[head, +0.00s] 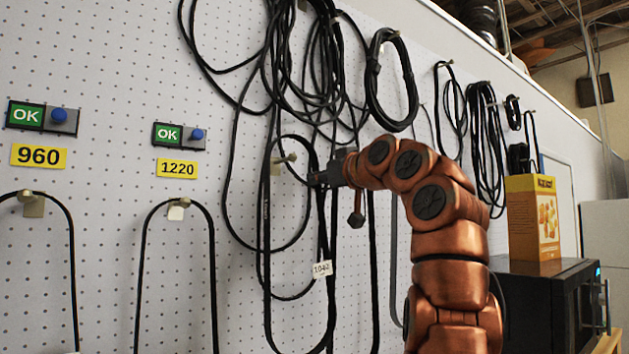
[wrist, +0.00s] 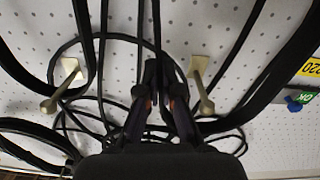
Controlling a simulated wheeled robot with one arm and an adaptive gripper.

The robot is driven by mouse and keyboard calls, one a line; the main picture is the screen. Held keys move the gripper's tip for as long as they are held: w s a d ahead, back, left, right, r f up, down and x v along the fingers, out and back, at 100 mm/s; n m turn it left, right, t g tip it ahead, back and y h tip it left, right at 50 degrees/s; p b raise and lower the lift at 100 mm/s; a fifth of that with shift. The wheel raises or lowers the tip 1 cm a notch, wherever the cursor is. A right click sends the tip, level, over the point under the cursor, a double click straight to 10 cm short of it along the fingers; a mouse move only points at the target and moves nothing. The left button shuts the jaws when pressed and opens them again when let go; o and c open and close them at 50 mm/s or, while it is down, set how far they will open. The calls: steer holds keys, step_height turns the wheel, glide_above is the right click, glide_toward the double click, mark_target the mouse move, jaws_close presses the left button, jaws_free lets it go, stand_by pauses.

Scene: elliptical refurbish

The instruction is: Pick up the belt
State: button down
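Several black belts hang in loops from pegs on a white pegboard, and I cannot tell which one the task means. One long belt (head: 266,240) hangs from a peg (head: 283,160) near my gripper (head: 318,178), with a white tag (head: 322,269) low on its right side. In the wrist view, the fingertips of my gripper (wrist: 161,72) are close together among dark strands. One thin strand (wrist: 157,30) runs down to the fingertips. I cannot tell whether it is between them or behind them.
Belts labelled 960 (head: 39,156) and 1220 (head: 178,169) hang at left under green OK signs. More coiled belts (head: 390,80) hang above and right of my gripper. A yellow box (head: 533,218) stands on a black appliance (head: 540,305) at right. Pegs (wrist: 200,85) stick out beside the fingers.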

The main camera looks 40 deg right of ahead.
steer(key=s+a+r+b, duration=0.1)
steer(key=s+a+b, duration=0.2)
steer(key=s+a, duration=0.6)
steer(key=shift+s+a+r+b, duration=0.3)
steer(key=shift+s+a+b, duration=0.1)
steer(key=shift+s, duration=1.35)
steer(key=w+d+f+n+y+p, duration=0.2)
steer(key=w+d+y+p, duration=0.3)
steer(key=d, duration=0.4)
steer(key=shift+w+d+f, duration=0.15)
steer(key=shift+w+f, duration=0.45)
steer(key=shift+w, duration=0.2)
